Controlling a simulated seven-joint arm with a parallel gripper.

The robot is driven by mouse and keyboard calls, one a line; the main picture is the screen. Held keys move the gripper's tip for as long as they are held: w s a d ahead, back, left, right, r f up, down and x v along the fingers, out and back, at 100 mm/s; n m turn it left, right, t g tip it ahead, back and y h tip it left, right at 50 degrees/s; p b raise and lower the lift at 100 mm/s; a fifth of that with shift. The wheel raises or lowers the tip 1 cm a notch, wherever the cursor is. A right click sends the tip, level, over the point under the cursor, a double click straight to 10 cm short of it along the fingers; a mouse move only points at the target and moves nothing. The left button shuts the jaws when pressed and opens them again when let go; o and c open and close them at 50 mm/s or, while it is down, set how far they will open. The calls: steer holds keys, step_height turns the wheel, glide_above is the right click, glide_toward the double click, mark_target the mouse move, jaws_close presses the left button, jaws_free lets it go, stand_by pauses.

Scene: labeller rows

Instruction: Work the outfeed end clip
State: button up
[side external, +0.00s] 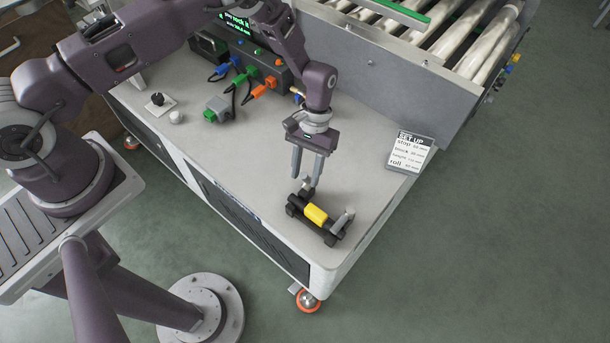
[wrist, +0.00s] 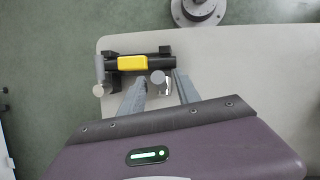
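A black fixture (side external: 328,229) with a yellow block (side external: 316,214) on it sits near the table's front corner; the fixture also shows in the wrist view (wrist: 163,61). A grey upright clip stands at each end: one at the right (side external: 346,217), one at the far left end (side external: 306,184). I cannot tell which is the outfeed clip. My gripper (side external: 307,177) points down over the far-left clip. Its fingers are apart, one on each side of that clip's round grey top (wrist: 158,77) in the wrist view. Contact is not clear.
A set-up card (side external: 410,152) stands on the table right of my gripper. A roller conveyor (side external: 460,40) and its grey side wall are behind. The table edge runs close beside the fixture.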

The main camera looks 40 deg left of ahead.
steer(key=shift+x, duration=0.85)
jaws_close()
steer(key=shift+r, duration=0.1)
stand_by(0.6)
